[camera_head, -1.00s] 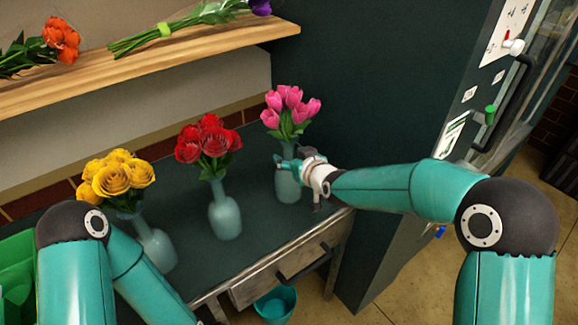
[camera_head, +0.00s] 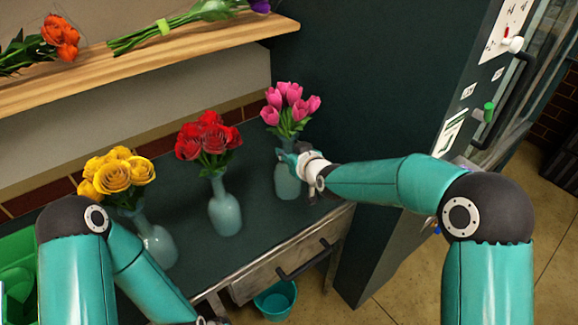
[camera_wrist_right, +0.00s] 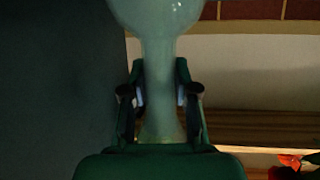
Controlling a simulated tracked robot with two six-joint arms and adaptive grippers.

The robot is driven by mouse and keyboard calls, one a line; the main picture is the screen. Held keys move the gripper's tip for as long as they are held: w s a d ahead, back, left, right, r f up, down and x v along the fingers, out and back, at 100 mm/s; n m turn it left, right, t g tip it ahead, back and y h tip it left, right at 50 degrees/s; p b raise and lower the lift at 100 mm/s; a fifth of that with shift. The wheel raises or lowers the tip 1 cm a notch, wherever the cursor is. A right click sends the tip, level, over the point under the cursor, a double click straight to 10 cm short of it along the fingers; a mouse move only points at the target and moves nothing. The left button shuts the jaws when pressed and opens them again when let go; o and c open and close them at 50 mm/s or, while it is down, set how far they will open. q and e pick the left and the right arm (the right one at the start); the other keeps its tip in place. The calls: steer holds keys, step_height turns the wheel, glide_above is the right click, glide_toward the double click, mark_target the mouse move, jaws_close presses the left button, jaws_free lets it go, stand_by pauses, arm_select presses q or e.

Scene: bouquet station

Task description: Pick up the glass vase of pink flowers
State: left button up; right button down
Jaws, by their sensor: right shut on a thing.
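The glass vase of pink flowers (camera_head: 287,184) stands upright at the right end of the dark table, its pink tulips (camera_head: 291,107) above the rim. My right gripper (camera_head: 288,158) is shut on the vase's narrow neck, coming from the right. In the right wrist view, the fingers (camera_wrist_right: 160,97) lie on both sides of the neck, with the rounded vase body (camera_wrist_right: 156,12) at the top edge. I see no clear gap under the vase. My left arm shows at the lower left; its gripper fingers are outside the picture.
A vase of red roses (camera_head: 225,210) stands just left, and a vase of yellow roses (camera_head: 155,245) further left. A dark cabinet wall rises behind and right. A wooden shelf (camera_head: 150,60) with flowers is above. A teal bucket (camera_head: 276,300) is below the drawer.

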steer(key=shift+w+r, duration=0.1)
steer(key=shift+r, duration=0.1)
